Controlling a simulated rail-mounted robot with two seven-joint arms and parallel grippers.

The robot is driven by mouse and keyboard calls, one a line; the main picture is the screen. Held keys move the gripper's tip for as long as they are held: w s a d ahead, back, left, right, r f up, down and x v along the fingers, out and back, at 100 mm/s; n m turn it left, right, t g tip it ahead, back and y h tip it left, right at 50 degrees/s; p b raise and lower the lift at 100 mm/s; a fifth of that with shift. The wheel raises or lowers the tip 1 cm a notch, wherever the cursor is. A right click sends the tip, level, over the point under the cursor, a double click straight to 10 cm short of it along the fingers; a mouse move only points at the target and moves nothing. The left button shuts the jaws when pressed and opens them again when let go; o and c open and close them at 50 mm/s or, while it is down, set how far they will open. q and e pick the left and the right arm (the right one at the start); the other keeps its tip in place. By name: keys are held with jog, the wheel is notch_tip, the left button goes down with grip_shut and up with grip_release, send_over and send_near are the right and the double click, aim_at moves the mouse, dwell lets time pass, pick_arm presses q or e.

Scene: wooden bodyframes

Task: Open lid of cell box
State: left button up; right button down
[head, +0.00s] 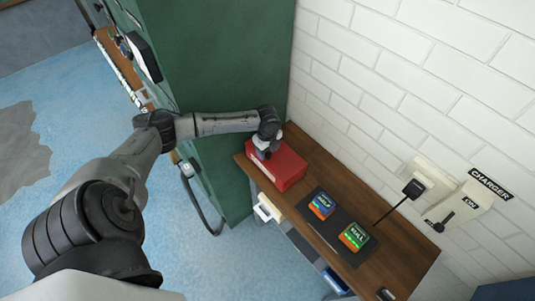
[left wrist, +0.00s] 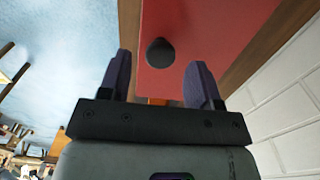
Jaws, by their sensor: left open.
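The cell box is a red box (head: 281,168) standing at the far end of the wooden desk in the head view, and its lid is down. In the left wrist view the red lid (left wrist: 205,30) fills the top middle, with a round dark knob (left wrist: 160,52) on it. My left gripper (head: 262,153) is above the box's left part in the head view. In the left wrist view my open left gripper (left wrist: 162,75) has its two purple fingers on either side of the knob, with gaps on both sides. I cannot tell whether it touches the lid. My right gripper is not in view.
A dark mat (head: 340,243) on the wooden desk (head: 318,172) holds a blue-labelled cell (head: 321,205) and a green-labelled cell (head: 354,236). A green cabinet (head: 215,60) stands left of the desk. A white brick wall with a charger switch (head: 455,207) closes the right side.

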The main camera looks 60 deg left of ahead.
aim_at(267, 154)
pick_arm(q)
jog(key=shift+f, duration=1.65)
jog(key=shift+c, duration=0.5)
grip_shut()
